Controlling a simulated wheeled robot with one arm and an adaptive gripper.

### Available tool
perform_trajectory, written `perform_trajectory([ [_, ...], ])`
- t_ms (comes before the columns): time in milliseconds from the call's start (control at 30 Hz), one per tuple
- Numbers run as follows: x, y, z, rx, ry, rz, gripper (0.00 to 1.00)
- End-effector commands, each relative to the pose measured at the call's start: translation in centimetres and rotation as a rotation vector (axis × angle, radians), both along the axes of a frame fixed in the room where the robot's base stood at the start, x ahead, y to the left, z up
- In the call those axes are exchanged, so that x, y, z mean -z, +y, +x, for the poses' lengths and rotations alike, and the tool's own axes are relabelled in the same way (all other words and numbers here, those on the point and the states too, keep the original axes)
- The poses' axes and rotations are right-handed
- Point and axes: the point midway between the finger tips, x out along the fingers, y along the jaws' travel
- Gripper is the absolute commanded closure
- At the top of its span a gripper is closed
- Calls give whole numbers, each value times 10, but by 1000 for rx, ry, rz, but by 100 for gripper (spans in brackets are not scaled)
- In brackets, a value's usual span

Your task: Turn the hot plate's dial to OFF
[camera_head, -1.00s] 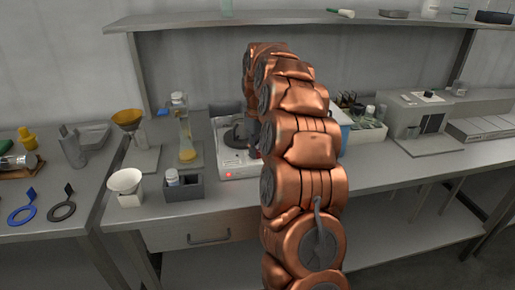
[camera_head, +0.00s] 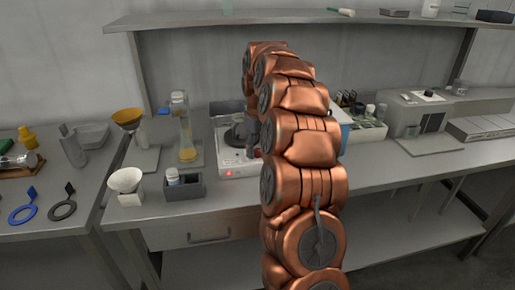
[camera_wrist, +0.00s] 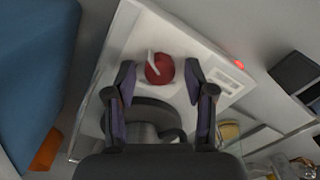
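The white hot plate (camera_head: 237,169) stands on the bench, partly hidden by my copper arm. Its red dial (camera_wrist: 160,69) shows in the wrist view, with a white pointer line on it. I cannot read any OFF mark. A red light (camera_wrist: 238,65) glows on the hot plate's front; it also shows in the head view (camera_head: 229,173). My gripper (camera_wrist: 160,77) is open, with one dark fingertip on each side of the dial. I cannot tell whether either fingertip touches it.
A grey block holding a small bottle (camera_head: 172,176) stands left of the hot plate, with a yellow-filled flask (camera_head: 186,140) behind it. A blue box (camera_wrist: 35,75) lies close on the other side in the wrist view. A shelf (camera_head: 300,19) runs above the bench.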

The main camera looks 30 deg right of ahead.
Motion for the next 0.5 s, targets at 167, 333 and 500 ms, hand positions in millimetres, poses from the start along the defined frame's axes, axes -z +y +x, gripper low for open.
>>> perform_trajectory([
  [167,0,0,0,0,0,0,44],
  [333,-1,0,0,1,0,0,44],
  [500,-9,0,0,0,1,0,44],
])
